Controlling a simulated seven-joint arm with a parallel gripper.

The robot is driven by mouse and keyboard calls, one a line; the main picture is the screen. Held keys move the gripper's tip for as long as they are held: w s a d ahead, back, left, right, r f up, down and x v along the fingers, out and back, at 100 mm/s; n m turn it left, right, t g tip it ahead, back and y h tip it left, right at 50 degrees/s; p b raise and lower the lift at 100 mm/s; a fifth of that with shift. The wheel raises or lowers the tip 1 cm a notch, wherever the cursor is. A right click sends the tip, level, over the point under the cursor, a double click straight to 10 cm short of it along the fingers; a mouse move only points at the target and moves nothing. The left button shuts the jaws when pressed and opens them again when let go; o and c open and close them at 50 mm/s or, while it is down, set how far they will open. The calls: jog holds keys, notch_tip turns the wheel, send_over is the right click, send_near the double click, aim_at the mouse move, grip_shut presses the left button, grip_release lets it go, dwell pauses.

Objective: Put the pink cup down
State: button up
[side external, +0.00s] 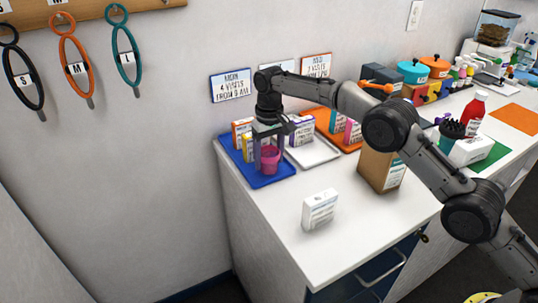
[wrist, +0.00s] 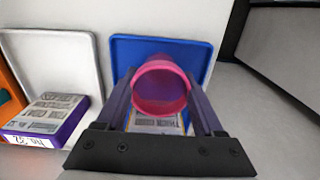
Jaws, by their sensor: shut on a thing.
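The pink cup (side external: 269,160) is held upright between the fingers of my gripper (side external: 267,152) in the side view, over the blue tray (side external: 268,184). In the wrist view my gripper (wrist: 161,98) is shut on the cup (wrist: 160,88), one finger on each side, with the cup's round mouth facing the camera. The blue tray (wrist: 202,56) lies beyond it. I cannot tell whether the cup's base touches the tray. An orange box (side external: 240,127) and a yellow box (side external: 248,148) stand in the tray, partly hidden by my gripper.
A white tray (side external: 318,154) with a purple-and-white box (side external: 301,131) lies right of the blue tray, and an orange tray (side external: 350,147) is beyond it. A brown bag (side external: 377,170) and a white box (side external: 320,209) stand on the counter. The counter's front left is clear.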

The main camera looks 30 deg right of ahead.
jog(key=shift+f, duration=0.55)
dwell(0.4)
jog(key=o, duration=1.5)
jog(key=shift+c, duration=0.2)
